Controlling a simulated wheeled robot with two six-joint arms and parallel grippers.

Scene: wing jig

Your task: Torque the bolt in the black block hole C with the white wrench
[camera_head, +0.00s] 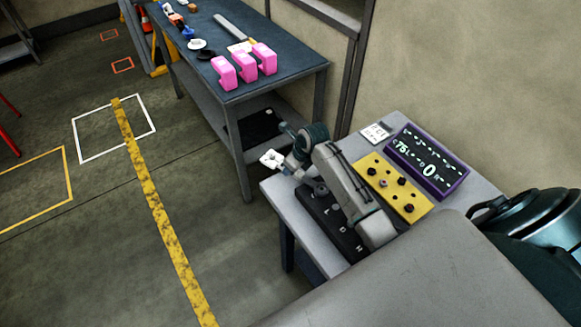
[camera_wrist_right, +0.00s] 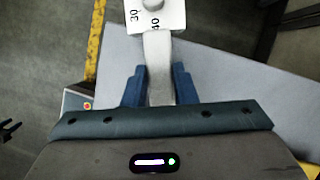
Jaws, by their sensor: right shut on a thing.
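The white wrench (camera_wrist_right: 157,60) is between the blue fingers of my right gripper (camera_wrist_right: 159,88), which is shut on its handle. Its white head, marked with 30 and 40, points away from the gripper. In the head view the white wrench head (camera_head: 270,159) is beyond the table's far left corner, by my right gripper (camera_head: 289,169). The black block (camera_head: 315,204) lies on the grey table, partly hidden under my right arm. It has white letters, too small to read surely. A dark round piece stands near its far end. My left gripper is not in view.
A yellow plate (camera_head: 392,185) with several dark bolts lies right of my arm on the grey table (camera_head: 283,200). Beside it are a purple-framed display (camera_head: 428,163) and a white card (camera_head: 377,132). A dark workbench (camera_head: 290,65) behind holds pink brackets (camera_head: 244,68).

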